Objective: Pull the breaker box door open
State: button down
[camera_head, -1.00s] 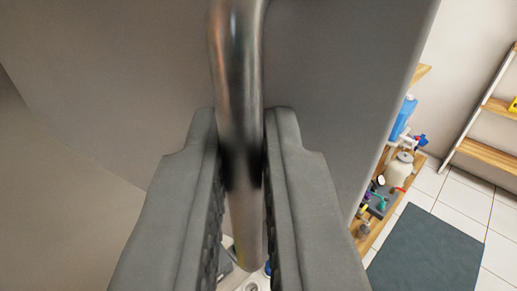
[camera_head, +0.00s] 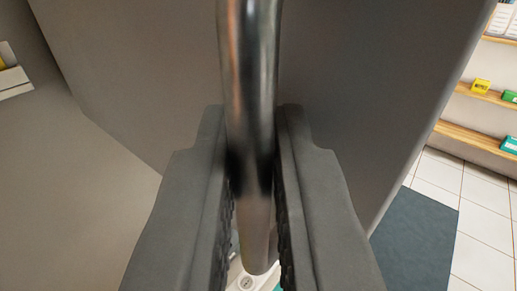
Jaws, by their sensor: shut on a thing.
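The breaker box door (camera_head: 340,75) is a large grey panel that fills the upper middle of the view. Its free edge runs down the right side. A shiny metal bar handle (camera_head: 251,75) stands upright in front of it. My gripper (camera_head: 252,150) has one dark grey finger on each side of the handle and is shut on it. At the left, a grey-brown surface (camera_head: 75,190) meets the door panel at an angle, so the door appears to stand open. The hinge is not clear to see.
At the right are wooden shelves (camera_head: 470,141) with a yellow box (camera_head: 481,86) and small green boxes. A dark mat (camera_head: 415,245) lies on the white tiled floor (camera_head: 480,240). A pale object (camera_head: 14,80) shows at the far left.

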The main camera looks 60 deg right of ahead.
jog(key=shift+w+f, duration=0.1)
jog(key=shift+f, duration=0.1)
jog(key=c, duration=1.5)
grip_release()
jog(key=shift+w+d, duration=0.1)
jog(key=shift+w, duration=0.05)
jog(key=shift+s+a, duration=0.3)
jog(key=shift+a, duration=0.2)
jog(key=v, duration=1.6)
jog(key=shift+s+a, duration=0.1)
jog(key=shift+a, duration=0.1)
